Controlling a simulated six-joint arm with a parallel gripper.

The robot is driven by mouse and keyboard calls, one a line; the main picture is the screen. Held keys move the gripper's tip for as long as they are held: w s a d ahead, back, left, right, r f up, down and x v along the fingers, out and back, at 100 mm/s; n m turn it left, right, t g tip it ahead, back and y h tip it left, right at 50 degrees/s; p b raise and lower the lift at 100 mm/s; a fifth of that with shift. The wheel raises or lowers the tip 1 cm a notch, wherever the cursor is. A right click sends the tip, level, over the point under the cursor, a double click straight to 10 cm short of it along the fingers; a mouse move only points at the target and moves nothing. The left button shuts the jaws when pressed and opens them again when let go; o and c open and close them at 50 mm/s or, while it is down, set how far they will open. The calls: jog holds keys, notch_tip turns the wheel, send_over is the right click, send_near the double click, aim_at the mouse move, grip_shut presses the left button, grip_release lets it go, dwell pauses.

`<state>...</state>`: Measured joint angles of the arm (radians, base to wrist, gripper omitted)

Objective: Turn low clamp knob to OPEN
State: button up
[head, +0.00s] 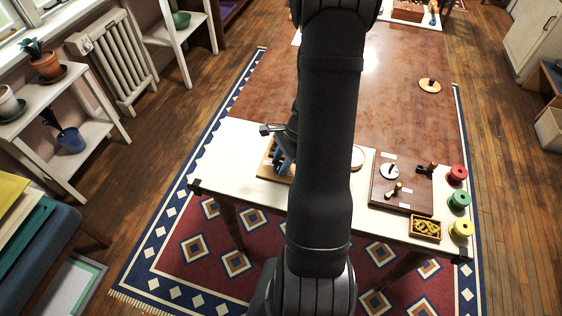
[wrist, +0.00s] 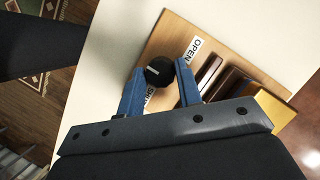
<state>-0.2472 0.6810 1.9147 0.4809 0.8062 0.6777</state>
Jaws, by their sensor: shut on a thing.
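The low clamp knob (wrist: 158,71) is a dark, many-sided knob with a pale line on its top, seen in the wrist view on a light wooden board (wrist: 176,42). My gripper (wrist: 160,78) has its blue fingers on both sides of the knob and is shut on it. A white label reading OPEN (wrist: 194,47) is above and right of the knob. A second label (wrist: 149,95) is partly hidden behind the left finger. In the head view my gripper (head: 283,150) is at the wooden board (head: 268,158), and my arm hides much of it.
Dark and brass-coloured blocks (wrist: 225,85) stand on the board close to the right finger. In the head view, a brown board with knobs (head: 402,200), colored spools (head: 458,198) and a small box (head: 425,228) stand at the table's right. The table's brown middle (head: 400,110) is largely clear.

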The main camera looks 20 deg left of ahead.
dwell(0.4)
jog(key=o, duration=1)
jog(key=v, duration=1.7)
jog(key=shift+w+a+r, duration=0.1)
jog(key=shift+r, duration=0.15)
jog(key=x, duration=1.7)
jog(key=shift+f, duration=0.25)
